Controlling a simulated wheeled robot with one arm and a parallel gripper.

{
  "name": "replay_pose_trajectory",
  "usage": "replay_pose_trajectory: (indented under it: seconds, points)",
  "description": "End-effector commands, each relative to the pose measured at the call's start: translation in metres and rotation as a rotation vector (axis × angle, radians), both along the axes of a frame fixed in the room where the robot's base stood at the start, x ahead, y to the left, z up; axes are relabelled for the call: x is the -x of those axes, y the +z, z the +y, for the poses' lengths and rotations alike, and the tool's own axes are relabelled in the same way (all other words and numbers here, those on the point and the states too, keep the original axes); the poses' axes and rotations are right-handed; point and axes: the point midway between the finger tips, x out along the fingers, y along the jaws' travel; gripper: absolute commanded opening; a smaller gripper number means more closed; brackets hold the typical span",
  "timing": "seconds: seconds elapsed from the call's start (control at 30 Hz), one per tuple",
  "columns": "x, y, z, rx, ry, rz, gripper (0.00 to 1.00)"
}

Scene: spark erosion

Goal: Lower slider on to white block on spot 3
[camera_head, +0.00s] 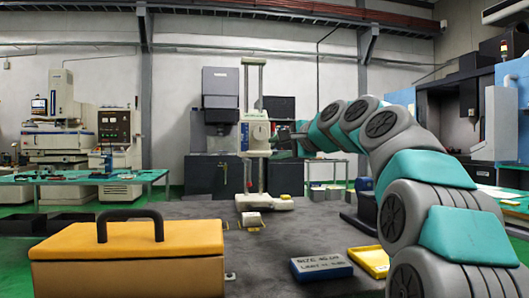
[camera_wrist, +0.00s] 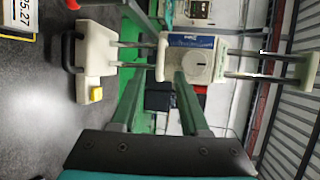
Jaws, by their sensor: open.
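The slider (camera_head: 257,134) is a white box with a round dial, raised high on two upright metal columns above a pale base (camera_head: 270,203). It also shows in the wrist view (camera_wrist: 196,62), where the stand lies sideways with its base (camera_wrist: 93,50) to the left. A small white block (camera_head: 251,219) appears at the front of the base, with yellow beside it; I cannot read a spot number. My gripper (camera_head: 290,138) is just right of the slider. In the wrist view my gripper's fingers (camera_wrist: 160,76) are open, spread near the slider's lower edge; contact cannot be told.
A yellow case (camera_head: 125,260) with a black handle stands at the front left of the dark table (camera_head: 200,209). A blue labelled box (camera_head: 321,267) and a yellow tray (camera_head: 372,261) lie at the front right. The table's middle is mostly clear.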

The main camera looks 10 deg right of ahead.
Motion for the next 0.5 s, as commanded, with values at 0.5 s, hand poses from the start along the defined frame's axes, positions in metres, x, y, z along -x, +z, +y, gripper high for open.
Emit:
replay_pose_trajectory:
  seconds: [0.5]
  points:
    - [-0.044,-0.009,0.019,0.000,0.000,-0.002,0.45]
